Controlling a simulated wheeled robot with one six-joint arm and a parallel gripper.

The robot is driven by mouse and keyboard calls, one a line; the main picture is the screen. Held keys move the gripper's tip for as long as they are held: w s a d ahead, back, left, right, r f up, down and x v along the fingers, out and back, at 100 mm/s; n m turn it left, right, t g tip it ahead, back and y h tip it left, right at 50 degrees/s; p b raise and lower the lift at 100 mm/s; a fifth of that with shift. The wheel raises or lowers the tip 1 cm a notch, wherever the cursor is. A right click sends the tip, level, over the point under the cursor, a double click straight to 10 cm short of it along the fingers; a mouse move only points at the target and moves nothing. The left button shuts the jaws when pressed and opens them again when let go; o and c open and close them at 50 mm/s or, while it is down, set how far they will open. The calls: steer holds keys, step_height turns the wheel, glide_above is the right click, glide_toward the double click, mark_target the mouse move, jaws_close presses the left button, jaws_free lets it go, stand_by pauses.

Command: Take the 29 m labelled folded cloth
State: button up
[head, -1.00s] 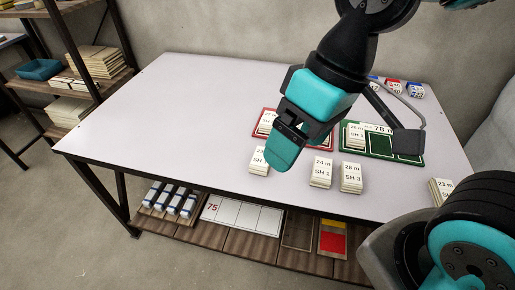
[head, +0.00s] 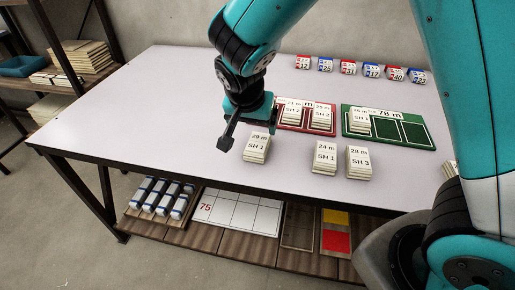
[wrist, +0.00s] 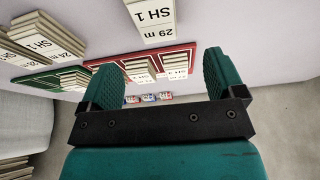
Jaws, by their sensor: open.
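The folded cloth labelled 29 m, SH 1 (head: 257,147) lies as a small pale stack on the table, left of the other two front stacks. In the wrist view its label (wrist: 157,22) shows upside down at the top, beyond the fingertips. My gripper (head: 248,122) is open and empty, close to the 29 m cloth at its upper left in the head view. Its two teal fingers (wrist: 160,78) stand wide apart in the wrist view, and the cloth is not between them. Whether a finger touches the cloth cannot be told.
Stacks labelled 24 m (head: 325,158) and apparently 28 m (head: 358,162) lie to the right. Behind are a red board (head: 319,128) and a green board (head: 413,132), both bearing cloths. Small numbered blocks (head: 348,67) line the back. The table's left part (head: 140,110) is clear.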

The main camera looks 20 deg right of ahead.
mark_target(258, 142)
steer(key=x, duration=0.4)
steer(key=shift+s+b+x, duration=0.2)
steer(key=shift+s+x, duration=0.05)
steer(key=shift+x, duration=1.1)
steer(key=shift+s+b+x, duration=0.2)
steer(key=shift+x, duration=1.15)
steer(key=shift+f, duration=0.3)
steer(key=c, duration=1)
